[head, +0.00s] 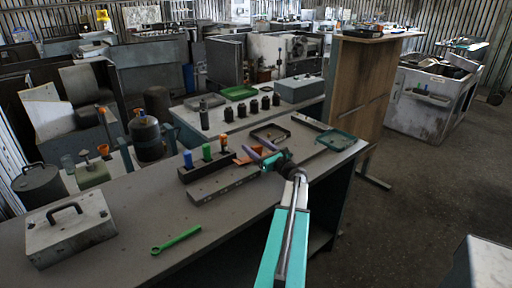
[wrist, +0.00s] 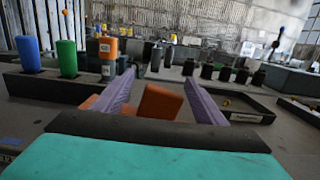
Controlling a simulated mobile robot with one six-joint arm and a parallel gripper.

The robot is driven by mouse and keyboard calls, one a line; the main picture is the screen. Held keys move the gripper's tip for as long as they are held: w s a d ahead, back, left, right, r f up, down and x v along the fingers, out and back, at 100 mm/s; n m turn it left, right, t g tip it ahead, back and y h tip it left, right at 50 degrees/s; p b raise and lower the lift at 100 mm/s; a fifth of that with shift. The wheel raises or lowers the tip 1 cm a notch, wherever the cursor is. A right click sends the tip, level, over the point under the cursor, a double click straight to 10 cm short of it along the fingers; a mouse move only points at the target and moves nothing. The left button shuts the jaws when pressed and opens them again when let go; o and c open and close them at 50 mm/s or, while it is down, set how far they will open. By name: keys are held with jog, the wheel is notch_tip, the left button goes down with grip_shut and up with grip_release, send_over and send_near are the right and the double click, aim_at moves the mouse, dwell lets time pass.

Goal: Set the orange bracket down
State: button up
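The orange bracket (wrist: 160,102) shows in the wrist view as an upright block between the two purple fingers of my gripper (wrist: 158,78). Another orange piece (wrist: 89,102) shows low outside the left finger; I cannot tell whether it belongs to the bracket. The fingers stand apart, with a clear gap between the left finger and the block. The right finger is close to the block's right edge; contact is unclear. In the head view my gripper (head: 262,153) is low over the grey bench (head: 130,205), with orange (head: 242,160) beside it. The bracket's underside is hidden.
A dark rack (head: 205,169) with blue, green and orange-topped cylinders stands left of my gripper. A green wrench (head: 176,240) and a metal box (head: 70,228) are at the front left.

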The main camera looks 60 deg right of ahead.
jog(key=shift+r, duration=0.15)
jog(key=shift+r+p, duration=0.2)
jog(key=shift+p, duration=0.1)
jog(key=b+v, duration=0.2)
jog(key=v, duration=0.9)
jog(key=shift+s+a, duration=0.15)
jog(key=shift+s, duration=0.35)
jog(key=shift+f, duration=0.1)
